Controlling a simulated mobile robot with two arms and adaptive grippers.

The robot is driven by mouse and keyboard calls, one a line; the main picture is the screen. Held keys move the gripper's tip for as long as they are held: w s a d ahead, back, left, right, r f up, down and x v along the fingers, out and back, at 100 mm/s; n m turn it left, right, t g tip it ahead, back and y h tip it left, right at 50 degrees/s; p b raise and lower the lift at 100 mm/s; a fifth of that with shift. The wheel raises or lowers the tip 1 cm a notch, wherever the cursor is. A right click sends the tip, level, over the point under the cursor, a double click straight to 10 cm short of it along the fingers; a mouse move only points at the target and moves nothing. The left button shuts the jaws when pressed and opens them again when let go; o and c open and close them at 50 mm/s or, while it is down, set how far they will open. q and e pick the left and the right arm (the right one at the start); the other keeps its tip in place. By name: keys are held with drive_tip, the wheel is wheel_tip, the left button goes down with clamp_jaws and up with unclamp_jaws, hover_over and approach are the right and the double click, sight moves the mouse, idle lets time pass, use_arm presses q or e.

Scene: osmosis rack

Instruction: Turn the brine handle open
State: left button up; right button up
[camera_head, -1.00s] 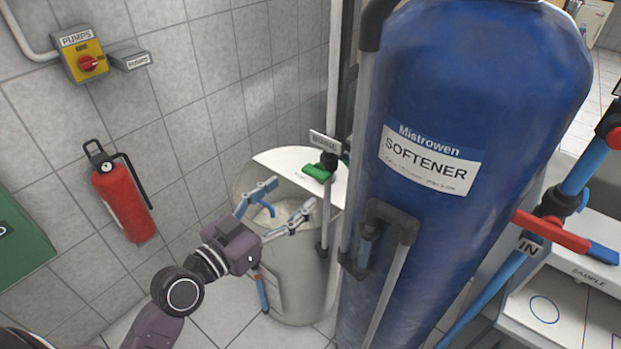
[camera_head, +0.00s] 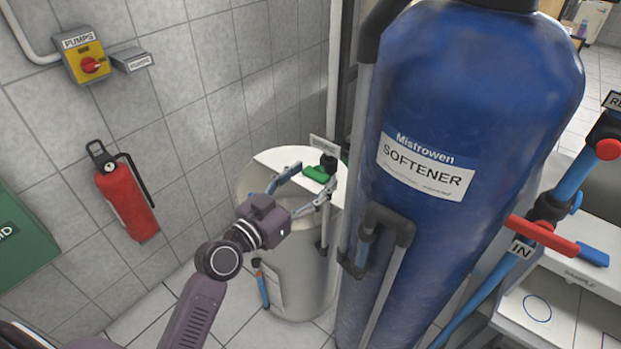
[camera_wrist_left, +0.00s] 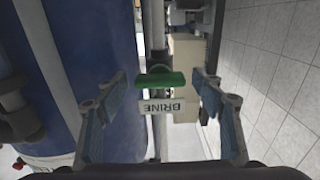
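The brine handle (camera_head: 316,174) is a green lever on a dark valve atop a thin grey vertical pipe, beside the blue softener tank. In the left wrist view the green handle (camera_wrist_left: 161,79) lies crosswise, with the BRINE label (camera_wrist_left: 162,106) just below it. My left gripper (camera_head: 313,181) is open and empty, its fingers pointing at the handle. In the left wrist view the handle sits between the two spread fingers (camera_wrist_left: 161,112), with a gap on each side, and seems to be ahead of the tips. My right gripper is not in view.
The blue softener tank (camera_head: 470,100) stands close to the right of the handle. The brine tank (camera_head: 297,285), with a half-open white lid (camera_head: 272,160), is below. A fire extinguisher (camera_head: 126,200) hangs on the tiled wall. A red valve handle (camera_head: 543,236) is at right.

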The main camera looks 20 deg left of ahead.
use_arm(q)
drive_tip(key=c, duration=1)
drive_tip(key=shift+n, duration=0.3)
drive_tip(key=n+p, duration=0.1)
drive_tip(key=n, duration=0.3)
drive_tip(key=shift+r+n+p, duration=0.15)
drive_tip(key=shift+n+p, duration=0.15)
drive_tip(key=shift+p, duration=0.05)
drive_tip(key=n+p, duration=0.1)
drive_tip(key=n, duration=0.3)
drive_tip(key=shift+n, duration=0.3)
drive_tip(key=n+p, duration=0.1)
drive_tip(key=n, duration=0.3)
drive_tip(key=shift+n+p, duration=0.6)
drive_tip(key=shift+n, duration=1.5)
drive_tip(key=o, duration=1.2)
